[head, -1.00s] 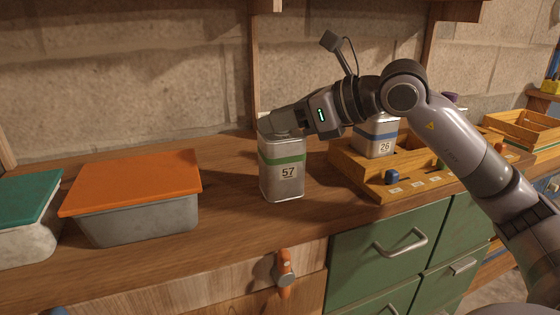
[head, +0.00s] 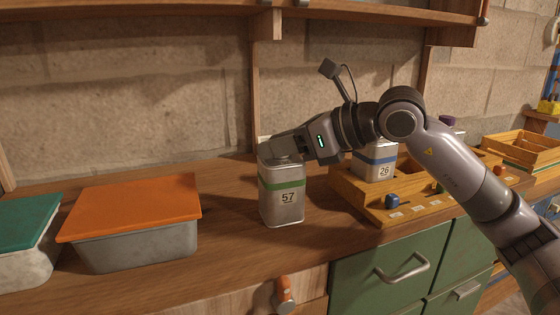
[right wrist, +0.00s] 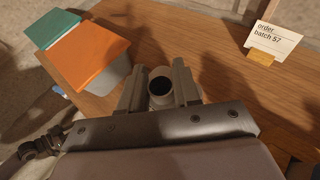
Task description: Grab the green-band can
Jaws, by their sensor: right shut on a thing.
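The green-band can (head: 282,200), a silver tin with a green band and the number 57, stands upright on the wooden bench, as far as I can tell resting on it. My right gripper (head: 272,146) comes in from the right and is shut on the top of the green-band can. In the right wrist view the can's round, dark mouth (right wrist: 160,85) sits between the two fingers. A blue-band can (head: 380,165) marked 26 stands in the wooden rack to the right, partly behind my right arm.
A grey tub with an orange lid (head: 135,205) and a green-lidded tub (head: 25,225) stand to the left. The wooden rack (head: 395,217) with coloured knobs is close on the right. A card reading "order batch 57" (right wrist: 272,40) stands on the bench. A shelf (head: 200,12) runs above.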

